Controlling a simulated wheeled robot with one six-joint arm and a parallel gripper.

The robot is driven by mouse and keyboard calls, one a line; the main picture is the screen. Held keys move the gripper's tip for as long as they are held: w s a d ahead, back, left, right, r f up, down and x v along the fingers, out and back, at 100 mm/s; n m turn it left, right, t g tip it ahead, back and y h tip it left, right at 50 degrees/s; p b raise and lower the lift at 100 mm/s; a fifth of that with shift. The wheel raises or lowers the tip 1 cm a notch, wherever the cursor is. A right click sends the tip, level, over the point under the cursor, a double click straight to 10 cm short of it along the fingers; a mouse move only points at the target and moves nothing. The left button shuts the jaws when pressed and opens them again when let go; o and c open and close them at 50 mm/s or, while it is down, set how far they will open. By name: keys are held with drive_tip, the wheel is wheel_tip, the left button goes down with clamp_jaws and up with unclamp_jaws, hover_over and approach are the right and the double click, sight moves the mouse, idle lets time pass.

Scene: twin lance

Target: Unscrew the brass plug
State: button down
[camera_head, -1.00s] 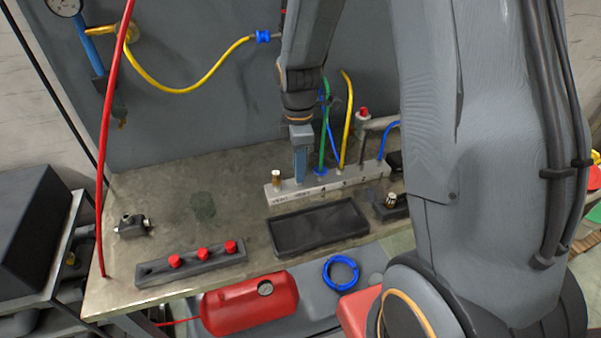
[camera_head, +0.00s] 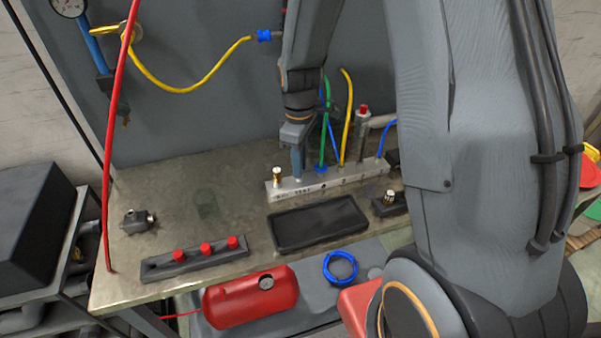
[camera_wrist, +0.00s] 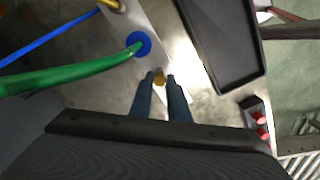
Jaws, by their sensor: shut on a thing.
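The brass plug (camera_wrist: 159,76) sits on the pale metal manifold block (camera_head: 327,183), between my fingertips in the wrist view. My gripper (camera_head: 298,178) points down at the block, just left of the blue collar with the green hose. In the wrist view my gripper (camera_wrist: 160,80) is shut on the plug, one finger on each side. In the head view my fingers hide the plug. How far its thread is engaged cannot be seen. A separate brass fitting (camera_head: 277,175) stands upright at the block's left end.
Green (camera_head: 325,125), yellow (camera_head: 346,115) and blue (camera_head: 386,136) hoses rise from the block, right of my gripper. An empty black tray (camera_head: 318,226) lies in front. A rack with red caps (camera_head: 206,248) and a small metal fitting (camera_head: 138,220) are to the left.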

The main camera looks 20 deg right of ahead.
drive_tip(key=n+p, duration=0.1)
drive_tip(key=n, duration=0.3)
drive_tip(key=shift+r+n, duration=0.1)
drive_tip(key=shift+n, duration=0.2)
drive_tip(key=n+p, duration=0.1)
drive_tip(key=n, duration=0.4)
drive_tip(key=shift+p, duration=0.35)
drive_tip(key=n+p, duration=0.1)
drive_tip(key=n, duration=0.3)
drive_tip(key=shift+n, duration=0.4)
drive_tip(key=n+p, duration=0.1)
drive_tip(key=n, duration=0.4)
drive_tip(key=c, duration=1.9)
unclamp_jaws()
drive_tip(key=shift+o, duration=0.2)
